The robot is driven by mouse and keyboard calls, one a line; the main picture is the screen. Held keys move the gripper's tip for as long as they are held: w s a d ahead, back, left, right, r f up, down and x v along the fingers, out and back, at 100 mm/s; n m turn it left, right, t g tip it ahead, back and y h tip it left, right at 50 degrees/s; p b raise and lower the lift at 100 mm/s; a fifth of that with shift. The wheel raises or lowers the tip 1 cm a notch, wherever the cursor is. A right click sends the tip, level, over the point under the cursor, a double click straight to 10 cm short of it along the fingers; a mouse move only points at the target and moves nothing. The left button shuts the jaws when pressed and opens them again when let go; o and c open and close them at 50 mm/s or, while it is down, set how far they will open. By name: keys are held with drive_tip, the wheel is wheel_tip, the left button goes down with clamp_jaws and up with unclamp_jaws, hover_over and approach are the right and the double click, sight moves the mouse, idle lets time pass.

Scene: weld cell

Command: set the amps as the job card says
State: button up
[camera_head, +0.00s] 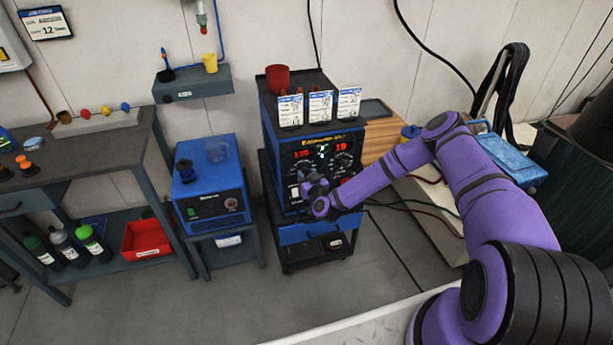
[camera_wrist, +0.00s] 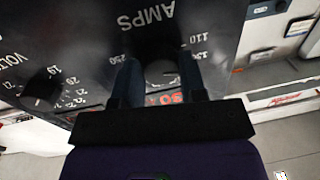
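The blue and black welder (camera_head: 318,150) stands on a cart in the head view. Its red readouts look like 120 on the left and 19 on the right. Three job cards (camera_head: 320,106) hang along its top front edge, too small to read. My gripper (camera_head: 312,192) is at the lower left of the panel. In the wrist view, the fingers of my gripper (camera_wrist: 162,78) lie either side of the dark amps knob (camera_wrist: 160,70), under an upside-down AMPS label. Whether they press on it is unclear. The volts knob (camera_wrist: 40,92) is at the left.
A red cup (camera_head: 277,78) stands on the welder. A blue unit (camera_head: 210,190) stands left of it. A workbench (camera_head: 85,150) with a red bin (camera_head: 146,239) below is further left. Cables hang to the right of the welder. The floor in front is clear.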

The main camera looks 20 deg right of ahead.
drive_tip(key=shift+m, duration=0.3)
drive_tip(key=m, duration=0.5)
drive_tip(key=shift+f+m+t, duration=0.1)
drive_tip(key=shift+m+t, duration=0.2)
drive_tip(key=m, duration=0.6)
drive_tip(key=shift+h, duration=0.4)
drive_tip(key=shift+a, duration=0.1)
drive_tip(key=o, duration=0.9)
drive_tip(key=shift+s, duration=0.1)
drive_tip(key=s, duration=0.7)
drive_tip(key=s+f, duration=0.1)
drive_tip(key=s, duration=0.2)
drive_tip(key=shift+s+d, duration=0.3)
drive_tip(key=shift+s, duration=0.05)
